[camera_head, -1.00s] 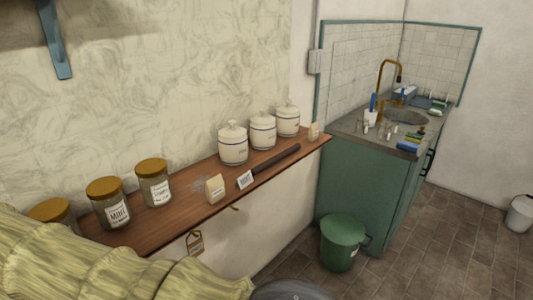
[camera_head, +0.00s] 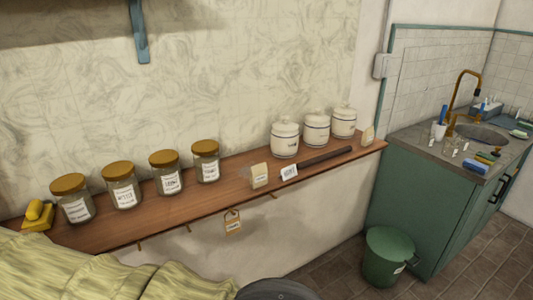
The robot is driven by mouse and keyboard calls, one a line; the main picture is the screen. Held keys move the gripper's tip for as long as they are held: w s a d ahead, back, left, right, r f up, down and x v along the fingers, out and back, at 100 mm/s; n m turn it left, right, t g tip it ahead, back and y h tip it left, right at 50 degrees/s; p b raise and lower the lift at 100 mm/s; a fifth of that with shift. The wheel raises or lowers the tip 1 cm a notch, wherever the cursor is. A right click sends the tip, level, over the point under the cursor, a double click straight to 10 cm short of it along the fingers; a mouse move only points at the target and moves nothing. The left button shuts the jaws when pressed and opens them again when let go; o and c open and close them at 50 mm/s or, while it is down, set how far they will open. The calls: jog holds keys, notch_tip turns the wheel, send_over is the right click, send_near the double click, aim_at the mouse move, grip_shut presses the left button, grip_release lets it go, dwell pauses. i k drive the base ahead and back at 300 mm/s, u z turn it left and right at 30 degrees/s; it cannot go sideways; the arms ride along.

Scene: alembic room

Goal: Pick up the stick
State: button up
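A dark stick (camera_head: 325,157) lies on the wooden wall shelf (camera_head: 228,190), along its front part toward the right end. Its left end is close to a small white label card (camera_head: 289,172), and I cannot tell whether they touch. White lidded canisters (camera_head: 285,139) stand just behind the stick. My gripper is not in view.
Several glass jars with ochre lids (camera_head: 122,186) stand on the shelf's left half. A small tan packet (camera_head: 259,175) stands left of the card. A tag (camera_head: 233,222) hangs below the shelf. A green bin (camera_head: 388,257) stands on the floor before the green sink cabinet (camera_head: 425,200).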

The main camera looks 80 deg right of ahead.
aim_at(306, 163)
jog(key=u, duration=0.95)
jog(key=i, duration=0.65)
jog(key=z, duration=4.35)
jog(key=i, duration=0.5)
jog(key=z, duration=0.1)
jog(key=k, duration=0.4)
jog(key=u, duration=0.75)
jog(key=i, duration=0.6)
jog(key=z, duration=0.2)
